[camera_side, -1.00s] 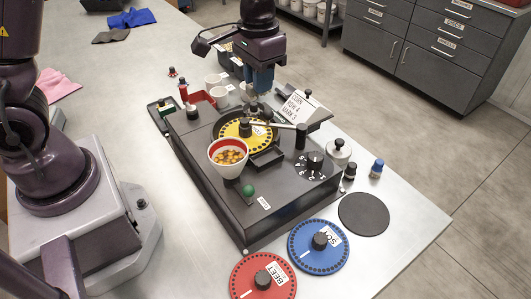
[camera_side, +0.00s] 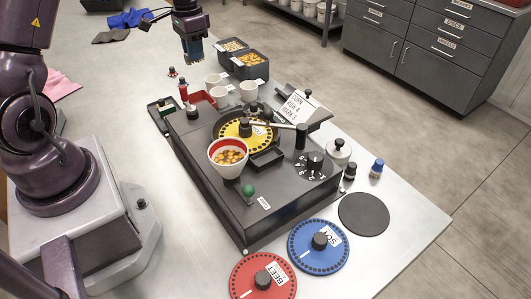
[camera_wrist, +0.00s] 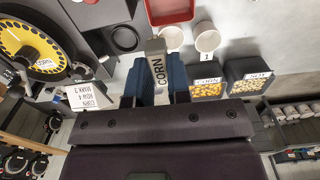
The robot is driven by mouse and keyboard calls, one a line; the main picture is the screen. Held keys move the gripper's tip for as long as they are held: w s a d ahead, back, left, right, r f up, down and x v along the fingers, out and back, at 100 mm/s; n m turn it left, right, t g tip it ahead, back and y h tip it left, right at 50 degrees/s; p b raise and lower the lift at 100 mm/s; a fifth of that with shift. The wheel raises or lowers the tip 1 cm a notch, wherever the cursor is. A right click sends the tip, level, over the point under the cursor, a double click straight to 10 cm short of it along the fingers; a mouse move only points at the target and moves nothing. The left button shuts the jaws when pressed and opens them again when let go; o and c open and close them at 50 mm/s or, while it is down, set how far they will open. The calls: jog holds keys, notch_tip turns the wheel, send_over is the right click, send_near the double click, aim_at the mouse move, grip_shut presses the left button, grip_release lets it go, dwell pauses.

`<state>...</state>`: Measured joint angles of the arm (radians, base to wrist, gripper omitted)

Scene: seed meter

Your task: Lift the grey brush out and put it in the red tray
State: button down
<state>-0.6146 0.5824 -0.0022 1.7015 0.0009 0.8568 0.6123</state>
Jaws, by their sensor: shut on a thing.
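My gripper (camera_side: 192,57) hangs above the bench, beyond the back end of the seed meter, fingers pointing down. In the wrist view its blue fingers (camera_wrist: 157,85) are shut on a grey block labelled CORN, which looks like the grey brush (camera_wrist: 156,62). Its lower end is hidden, and I cannot make it out in the side view. The red tray (camera_side: 203,97) lies on the bench by the meter's back edge, below and slightly right of my gripper. It also shows at the top of the wrist view (camera_wrist: 168,11).
White cups (camera_side: 249,91) stand right of the tray, near two dark seed bins (camera_side: 250,67). The black seed meter (camera_side: 235,195) carries a yellow disc (camera_side: 228,131) and a bowl of seeds (camera_side: 229,148).

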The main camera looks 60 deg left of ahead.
notch_tip(320, 180, down, 13)
jog(key=shift+r, duration=0.1)
dwell(0.5)
jog(key=c, duration=1)
grip_release()
jog(key=shift+r, duration=0.1)
notch_tip(320, 180, up, 13)
jog(key=shift+f, duration=0.1)
